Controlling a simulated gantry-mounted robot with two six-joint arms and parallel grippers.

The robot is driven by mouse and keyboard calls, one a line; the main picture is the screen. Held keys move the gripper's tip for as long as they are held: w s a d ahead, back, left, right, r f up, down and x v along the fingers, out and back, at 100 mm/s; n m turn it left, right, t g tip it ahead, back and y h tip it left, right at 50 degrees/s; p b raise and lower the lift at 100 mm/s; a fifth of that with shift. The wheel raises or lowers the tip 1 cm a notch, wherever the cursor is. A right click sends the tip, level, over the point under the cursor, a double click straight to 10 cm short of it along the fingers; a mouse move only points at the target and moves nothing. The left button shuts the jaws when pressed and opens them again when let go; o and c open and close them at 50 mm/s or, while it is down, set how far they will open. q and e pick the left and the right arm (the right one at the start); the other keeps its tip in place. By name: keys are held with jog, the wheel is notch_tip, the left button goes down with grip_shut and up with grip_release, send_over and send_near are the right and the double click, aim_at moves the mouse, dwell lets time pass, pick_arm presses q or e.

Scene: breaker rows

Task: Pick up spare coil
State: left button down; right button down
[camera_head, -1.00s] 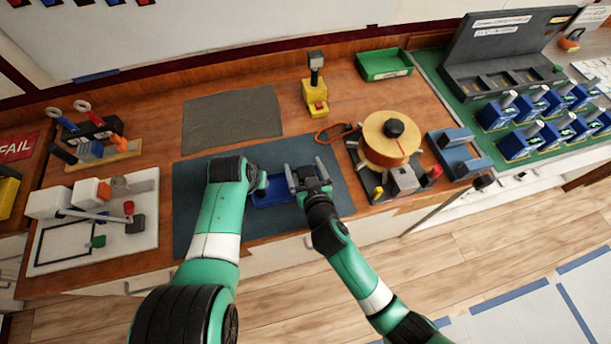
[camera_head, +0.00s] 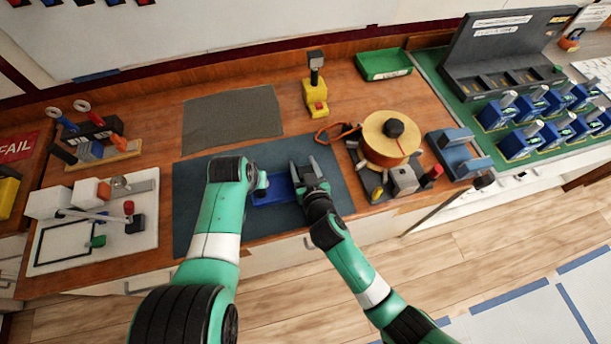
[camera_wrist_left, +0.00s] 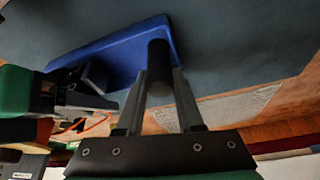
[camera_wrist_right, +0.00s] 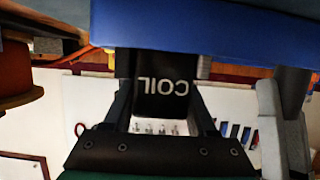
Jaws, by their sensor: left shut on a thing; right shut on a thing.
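A blue housing (camera_head: 270,192) lies on the dark mat (camera_head: 200,215) between my two grippers; it also shows in the left wrist view (camera_wrist_left: 115,52) and the right wrist view (camera_wrist_right: 180,30). My left gripper (camera_wrist_left: 159,75) is shut on a dark cylindrical handle (camera_wrist_left: 159,56) beside the housing. My right gripper (camera_head: 304,167) is at the housing's right end. In the right wrist view it is shut on a black block lettered COIL (camera_wrist_right: 165,85), close to the blue housing. I cannot tell whether the block touches the housing. In the head view this block is hidden.
A copper-coloured spool (camera_head: 388,148) stands right of the mat. A yellow fixture (camera_head: 315,98) and a green tray (camera_head: 383,65) stand behind. Several blue breakers (camera_head: 520,140) stand at right. A white fixture board (camera_head: 70,245) is at left. The grey cloth (camera_head: 232,120) is clear.

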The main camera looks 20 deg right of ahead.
jog(key=shift+r, duration=0.1)
notch_tip(320, 180, up, 10)
dwell(0.5)
pick_arm(q)
jog(key=shift+c, duration=2.3)
grip_release()
jog(key=shift+r, duration=0.1)
